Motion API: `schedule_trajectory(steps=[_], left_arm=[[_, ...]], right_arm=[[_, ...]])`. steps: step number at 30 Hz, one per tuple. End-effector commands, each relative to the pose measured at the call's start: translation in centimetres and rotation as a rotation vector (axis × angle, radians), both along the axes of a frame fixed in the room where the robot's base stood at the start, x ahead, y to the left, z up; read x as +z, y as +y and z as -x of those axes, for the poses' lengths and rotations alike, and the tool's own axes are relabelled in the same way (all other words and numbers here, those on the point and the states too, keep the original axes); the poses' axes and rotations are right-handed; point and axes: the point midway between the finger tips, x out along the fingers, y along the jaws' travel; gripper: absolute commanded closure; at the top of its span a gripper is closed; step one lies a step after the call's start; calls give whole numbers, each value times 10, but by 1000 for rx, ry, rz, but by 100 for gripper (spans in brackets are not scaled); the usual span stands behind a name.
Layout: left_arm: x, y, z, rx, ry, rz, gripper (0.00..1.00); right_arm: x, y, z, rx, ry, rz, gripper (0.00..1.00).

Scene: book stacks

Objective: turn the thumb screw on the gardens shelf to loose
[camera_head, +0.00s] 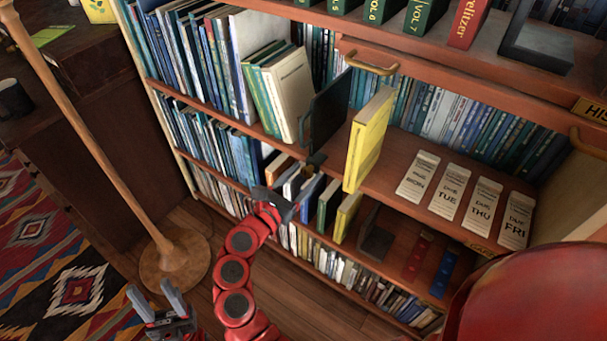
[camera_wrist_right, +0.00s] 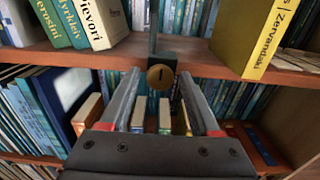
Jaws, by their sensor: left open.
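The thumb screw (camera_wrist_right: 160,77) is a round brass knob with a dark upright slot mark, on a dark clamp (camera_wrist_right: 179,50) at the shelf's front edge. The clamp (camera_head: 316,160) holds a dark upright bookend plate (camera_head: 328,112) in the head view; the brass face is not clear there. My right gripper (camera_wrist_right: 158,86) is open, its fingertips to the left and right of the knob with gaps visible; how deep the knob sits between them I cannot tell. It also shows below the clamp in the head view (camera_head: 303,186). My left gripper (camera_head: 153,297) is open and empty at lower left.
A yellow book (camera_head: 368,140) stands right of the clamp, jutting over the shelf edge. A cream book (camera_head: 288,88) leans at its left. Day cards (camera_head: 465,192) lie on the shelf at right. A wooden pole stand (camera_head: 175,262) is on the floor at left.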

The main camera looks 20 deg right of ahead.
Motion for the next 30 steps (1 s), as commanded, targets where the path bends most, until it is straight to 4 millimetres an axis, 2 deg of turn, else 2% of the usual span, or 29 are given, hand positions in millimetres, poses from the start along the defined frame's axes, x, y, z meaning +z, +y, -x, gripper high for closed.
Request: schedule_trajectory(steps=[1,9,10,20,30], left_arm=[[0,0,0,0,0,0,50],[0,0,0,0,0,0,50],[0,0,0,0,0,0,50],[1,0,0,0,0,0,50],[8,0,0,0,0,0,50]], right_arm=[[0,0,0,0,0,0,48],[0,0,0,0,0,0,97],[0,0,0,0,0,0,100],[1,0,0,0,21,17,100],[1,-1,0,0,180,138,100]])
